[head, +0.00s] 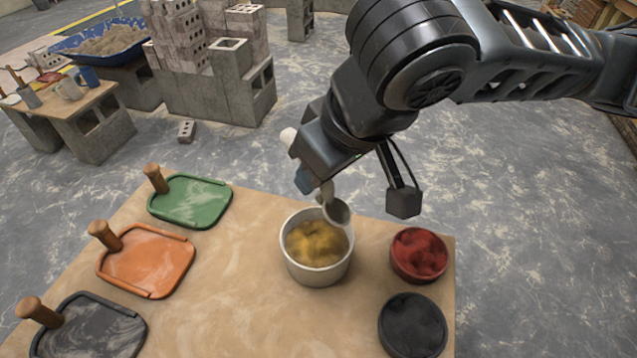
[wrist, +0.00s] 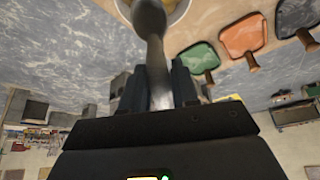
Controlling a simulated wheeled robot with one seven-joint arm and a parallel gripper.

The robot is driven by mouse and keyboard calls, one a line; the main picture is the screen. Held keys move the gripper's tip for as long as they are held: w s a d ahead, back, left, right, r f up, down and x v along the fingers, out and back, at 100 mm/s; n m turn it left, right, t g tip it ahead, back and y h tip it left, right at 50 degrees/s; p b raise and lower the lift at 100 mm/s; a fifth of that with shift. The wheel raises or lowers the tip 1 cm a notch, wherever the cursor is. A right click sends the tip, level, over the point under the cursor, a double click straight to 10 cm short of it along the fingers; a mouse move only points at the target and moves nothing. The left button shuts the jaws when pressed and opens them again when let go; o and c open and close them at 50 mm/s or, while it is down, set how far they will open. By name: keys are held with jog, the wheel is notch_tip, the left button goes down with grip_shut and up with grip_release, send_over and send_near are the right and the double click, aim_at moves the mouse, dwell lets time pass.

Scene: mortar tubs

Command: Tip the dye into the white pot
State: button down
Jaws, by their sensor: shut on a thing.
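My gripper (head: 314,186) is shut on a grey metal scoop (head: 337,211) and holds it above the table. The scoop's round bowl is over the back right rim of the white pot (head: 318,270), tilted, and I cannot tell what is in it. The white pot holds yellow-brown lumpy stuff. In the wrist view the scoop's handle (wrist: 156,68) runs up between the fingers, and a bit of the pot (wrist: 181,10) shows behind its bowl. A red tub (head: 419,256) of red powder and a black tub (head: 412,326) with dark contents stand right of the pot.
Green (head: 190,202), orange (head: 146,262) and black (head: 88,330) boards with wooden handles lie along the left of the wooden table (head: 235,290). Table space between them and the pot is clear. Concrete blocks (head: 215,85), a side table (head: 58,105) and a wheelbarrow (head: 97,58) stand behind.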

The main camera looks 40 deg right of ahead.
jog(key=shift+s+a+f+b, duration=0.1)
jog(key=shift+f+b, duration=0.1)
jog(key=shift+b, duration=0.7)
jog(key=shift+r+g+p, duration=0.3)
jog(key=shift+r+p, duration=0.2)
jog(key=shift+p, duration=0.85)
jog(key=shift+r+g+p, duration=0.1)
jog(key=shift+g+p, duration=0.2)
jog(key=shift+g, duration=0.1)
jog(key=shift+r+p, duration=0.2)
jog(key=shift+p, duration=0.3)
jog(key=g+p, duration=0.2)
jog(key=p, duration=0.1)
jog(key=shift+r, duration=0.2)
jog(key=shift+s+f+g+p, duration=0.1)
jog(key=shift+g+p, duration=0.4)
jog(key=shift+g, duration=0.3)
